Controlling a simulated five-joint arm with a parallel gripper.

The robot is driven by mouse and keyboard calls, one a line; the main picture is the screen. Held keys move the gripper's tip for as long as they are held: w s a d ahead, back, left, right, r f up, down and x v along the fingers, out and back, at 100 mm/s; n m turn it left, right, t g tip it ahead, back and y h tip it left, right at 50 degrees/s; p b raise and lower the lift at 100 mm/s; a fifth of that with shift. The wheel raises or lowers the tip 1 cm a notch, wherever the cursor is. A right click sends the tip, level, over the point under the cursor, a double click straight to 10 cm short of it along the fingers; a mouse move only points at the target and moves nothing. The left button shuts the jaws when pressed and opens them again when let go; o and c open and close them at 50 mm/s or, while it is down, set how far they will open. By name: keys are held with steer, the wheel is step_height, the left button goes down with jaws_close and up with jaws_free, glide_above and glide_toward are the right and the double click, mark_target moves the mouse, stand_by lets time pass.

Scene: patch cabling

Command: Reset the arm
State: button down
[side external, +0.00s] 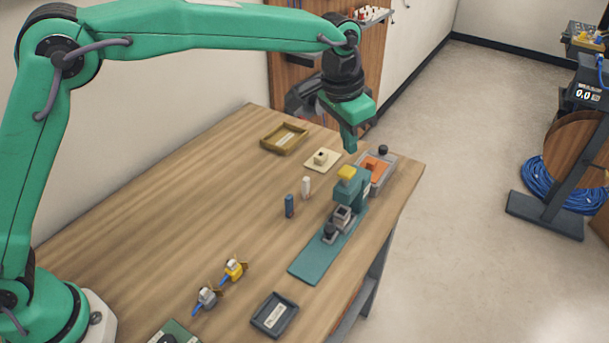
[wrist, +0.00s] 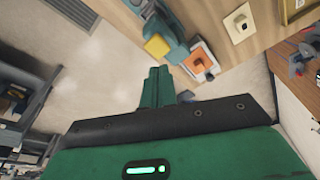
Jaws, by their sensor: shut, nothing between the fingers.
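My green arm reaches over the wooden table (side external: 240,200) from the left. My gripper (side external: 350,145) hangs above the far right part of the table, with its fingers pointing down. In the wrist view the two green fingers (wrist: 157,85) lie side by side, closed, with nothing between them.
A teal fixture with a yellow top (side external: 347,172) stands close to my gripper. White (side external: 306,187) and blue (side external: 289,206) cylinders, a beige plate (side external: 334,160), a wooden tray (side external: 284,138), yellow (side external: 235,268) and grey (side external: 207,296) cable plugs and a dark tray (side external: 274,314) are on the table. Its left middle is clear.

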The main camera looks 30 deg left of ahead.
steer(key=s+a+r+n+t, duration=0.1)
steer(key=s+a+r, duration=0.35)
steer(key=a, duration=0.35)
steer(key=s+a+r+n+t, duration=0.1)
steer(key=s+a+r+n, duration=0.1)
steer(key=s+a+r, duration=0.35)
steer(key=s+a+f+n, duration=0.1)
steer(key=s+a+f, duration=0.2)
steer(key=s+a, duration=0.3)
steer(key=s+a+f+n+t+y, duration=0.1)
steer(key=s+a+f+n, duration=0.1)
steer(key=s+a, duration=0.5)
steer(key=s+f, duration=0.1)
steer(key=s, duration=0.5)
steer(key=shift+s+a+f+t, duration=0.15)
steer(key=shift+s+a+t, duration=0.05)
steer(key=shift+t, duration=0.1)
steer(key=shift+w, duration=0.1)
